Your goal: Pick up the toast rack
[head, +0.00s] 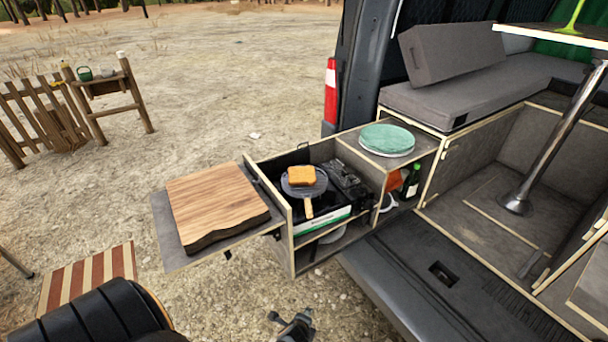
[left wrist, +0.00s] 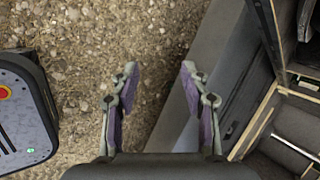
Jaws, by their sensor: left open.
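I cannot make out a toast rack in either view. A slice of toast (head: 301,175) lies on a round dark pan (head: 318,186) with a wooden handle, on the stove in the pull-out kitchen box. My left gripper (left wrist: 152,85) is open and empty over the gravel, beside the van's rear bumper. It shows partly at the bottom edge of the head view (head: 292,326), low in front of the kitchen box. My right gripper is in neither view.
A wooden board (head: 215,203) lies on the fold-out shelf (head: 170,233). Stacked plates (head: 387,139) stand on the box top. A green bottle (head: 411,181) stands in a side compartment. The bumper (head: 420,290) bounds the gravel on the right.

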